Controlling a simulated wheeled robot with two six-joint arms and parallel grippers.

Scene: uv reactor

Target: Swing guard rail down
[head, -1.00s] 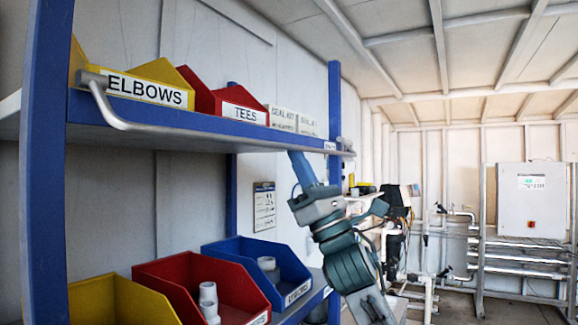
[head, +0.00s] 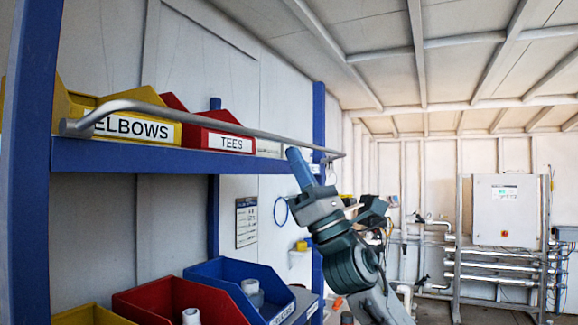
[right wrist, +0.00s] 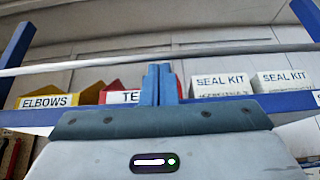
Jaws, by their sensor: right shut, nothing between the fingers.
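The guard rail (head: 215,121) is a grey bar along the front of the blue upper shelf (head: 130,155). Its near end bends at a pivot at the left. The bar stands above the shelf edge, across the tops of the bin labels. It also crosses the right wrist view (right wrist: 90,66) above the bins. My right gripper (head: 297,158) is shut and empty, its blue fingers pointing up near the rail's far end. In the right wrist view its fingertips (right wrist: 159,68) are just below the bar; I cannot tell whether they touch. My left gripper is not in view.
A yellow elbows bin (head: 88,107) and a red tees bin (head: 205,128) sit on the upper shelf, with seal kit boxes (right wrist: 222,84) beside them. Blue (head: 215,270) and red (head: 135,302) bins stand lower. A blue post (head: 319,120) is near my gripper.

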